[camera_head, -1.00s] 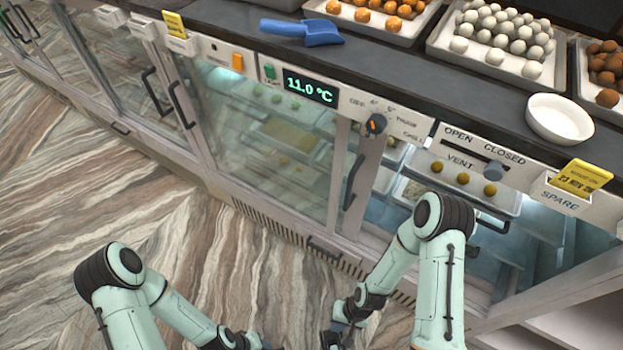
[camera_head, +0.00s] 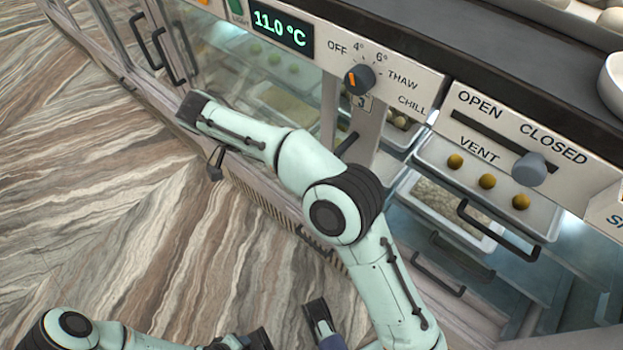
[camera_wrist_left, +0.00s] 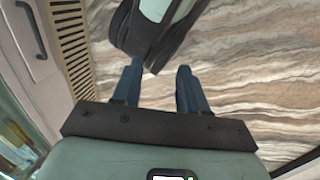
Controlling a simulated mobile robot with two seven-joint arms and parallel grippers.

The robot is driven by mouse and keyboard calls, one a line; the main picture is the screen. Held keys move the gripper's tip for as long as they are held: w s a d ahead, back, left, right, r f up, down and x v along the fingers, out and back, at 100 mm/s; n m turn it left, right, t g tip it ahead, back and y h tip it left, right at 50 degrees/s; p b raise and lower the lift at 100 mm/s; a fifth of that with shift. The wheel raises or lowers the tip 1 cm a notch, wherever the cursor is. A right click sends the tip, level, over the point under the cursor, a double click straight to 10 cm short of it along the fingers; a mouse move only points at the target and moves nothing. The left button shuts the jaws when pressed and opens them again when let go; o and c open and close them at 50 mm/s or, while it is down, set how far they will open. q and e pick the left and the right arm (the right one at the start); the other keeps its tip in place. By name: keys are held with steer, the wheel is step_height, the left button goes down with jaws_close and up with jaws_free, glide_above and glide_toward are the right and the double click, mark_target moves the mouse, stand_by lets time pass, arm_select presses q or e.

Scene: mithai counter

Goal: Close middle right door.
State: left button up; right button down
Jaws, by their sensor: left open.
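The middle of the counter front has a glass pane (camera_head: 285,95) with trays visible behind it. A dark upright handle (camera_head: 346,145) shows at its right, partly covered by my right arm. How far the middle right door stands open I cannot tell. My left gripper (camera_head: 290,328) is low at the bottom edge, out over the floor and away from the glass. In the left wrist view its two blue fingers (camera_wrist_left: 158,88) are apart, with nothing between them. My right arm reaches up left across the front. A dark part at its end (camera_head: 215,163) may be my right gripper, but its fingers are unclear.
A temperature knob (camera_head: 359,79) and a vent slider (camera_head: 529,168) sit on the panel above. To the right are trays and a drawer handle (camera_head: 499,230). Paired handles (camera_head: 172,55) are at the far left. The striped floor (camera_head: 90,220) is clear.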

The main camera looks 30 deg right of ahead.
arm_select(q)
steer(key=w+a+f+t+y+b, duration=0.1)
steer(key=w+a+f+t+b, duration=0.1)
steer(key=w+a+f+b, duration=0.1)
steer(key=shift+w+a+f+n+b, duration=0.3)
steer(key=shift+w+f+b, duration=0.5)
steer(key=shift+w, duration=1)
arm_select(e)
steer(key=s+d+f, duration=0.5)
steer(key=d+f, duration=0.2)
steer(key=d, duration=0.1)
arm_select(q)
steer(key=shift+f, duration=0.1)
arm_select(e)
steer(key=shift+s+f, duration=0.1)
steer(key=shift+s, duration=0.05)
